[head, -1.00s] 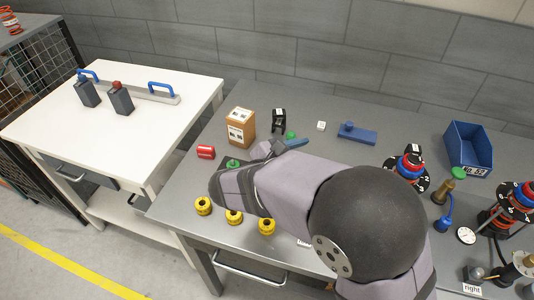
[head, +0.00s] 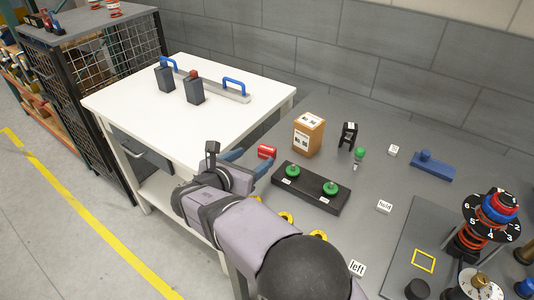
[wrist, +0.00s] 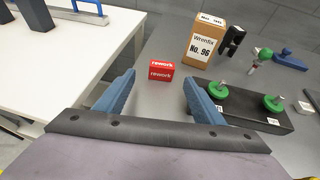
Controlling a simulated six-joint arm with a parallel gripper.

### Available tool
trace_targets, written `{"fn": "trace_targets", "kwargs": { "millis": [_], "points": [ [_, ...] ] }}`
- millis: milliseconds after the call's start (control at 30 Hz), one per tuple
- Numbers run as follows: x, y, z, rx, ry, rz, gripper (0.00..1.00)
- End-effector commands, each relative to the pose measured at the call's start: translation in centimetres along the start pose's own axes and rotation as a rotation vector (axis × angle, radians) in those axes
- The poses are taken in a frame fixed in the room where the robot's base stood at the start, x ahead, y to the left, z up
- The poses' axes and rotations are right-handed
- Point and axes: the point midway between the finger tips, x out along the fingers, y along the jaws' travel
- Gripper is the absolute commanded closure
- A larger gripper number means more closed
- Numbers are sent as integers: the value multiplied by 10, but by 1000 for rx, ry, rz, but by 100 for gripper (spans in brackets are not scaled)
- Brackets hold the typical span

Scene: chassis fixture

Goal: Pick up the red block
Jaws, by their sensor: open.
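The red block (head: 266,152) lies on the grey table near its left edge, beside the white table. My gripper (head: 249,161) has two blue fingers, spread apart and empty. In the wrist view the open gripper (wrist: 160,86) points at the block, with no visible contact.
A brown box (head: 308,134) labelled No. 96 stands right of the block. A black base (head: 310,189) with two green knobs lies nearer. The white table (head: 130,104) carries dark blocks and a blue-handled bar. Yellow rings (head: 287,217) sit partly behind my arm.

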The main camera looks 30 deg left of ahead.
Motion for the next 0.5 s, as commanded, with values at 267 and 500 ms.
{"fn": "trace_targets", "kwargs": {
  "millis": [267, 500],
  "points": [
    [14, -1, 0, 1, 0, 0, 38],
    [34, -4, 1, 1, 2, -4, 38]
  ]
}}
